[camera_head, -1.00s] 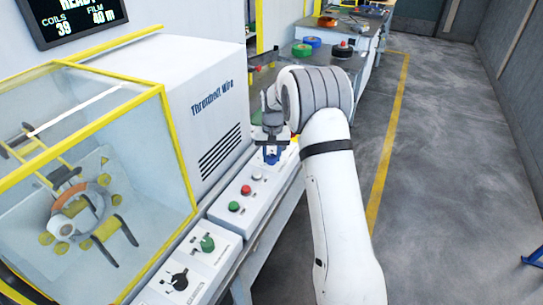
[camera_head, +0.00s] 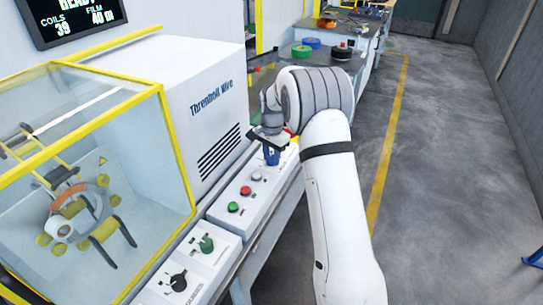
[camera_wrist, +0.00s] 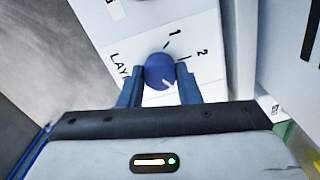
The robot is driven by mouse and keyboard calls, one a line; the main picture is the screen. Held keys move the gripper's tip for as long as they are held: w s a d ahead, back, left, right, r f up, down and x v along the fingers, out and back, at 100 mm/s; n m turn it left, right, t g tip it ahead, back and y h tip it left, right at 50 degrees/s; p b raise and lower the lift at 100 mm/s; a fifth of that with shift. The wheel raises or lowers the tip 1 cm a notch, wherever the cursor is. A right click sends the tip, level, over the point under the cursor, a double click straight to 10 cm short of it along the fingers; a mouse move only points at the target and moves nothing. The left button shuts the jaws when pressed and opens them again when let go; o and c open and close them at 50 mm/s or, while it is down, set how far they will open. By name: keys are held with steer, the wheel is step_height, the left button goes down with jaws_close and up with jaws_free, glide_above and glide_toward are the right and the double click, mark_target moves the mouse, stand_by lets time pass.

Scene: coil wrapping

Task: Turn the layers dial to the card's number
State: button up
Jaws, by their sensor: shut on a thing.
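The layers dial is a blue knob (camera_wrist: 160,71) on a white plate (camera_wrist: 120,48) with a partly hidden "LAY" label and the numbers 1 and 2 with tick marks. A small white pointer mark shows on the knob, on the side towards my gripper. My gripper (camera_wrist: 160,84) has its two blue fingers on either side of the knob and is shut on it. In the head view my gripper (camera_head: 271,155) is at the far end of the control ledge and mostly covers the dial. I cannot make out the card or its number.
Red (camera_head: 246,190) and green (camera_head: 233,207) buttons sit on the ledge nearer me, then a green knob (camera_head: 206,244) and a black knob (camera_head: 179,282). A yellow-framed clear guard (camera_head: 165,150) encloses the wrapping machine at left.

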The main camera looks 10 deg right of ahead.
mark_target(272, 157)
steer(key=shift+m, duration=0.3)
steer(key=o, duration=1)
steer(key=shift+c, duration=0.2)
steer(key=shift+r, duration=3.9)
steer(key=shift+s, duration=0.15)
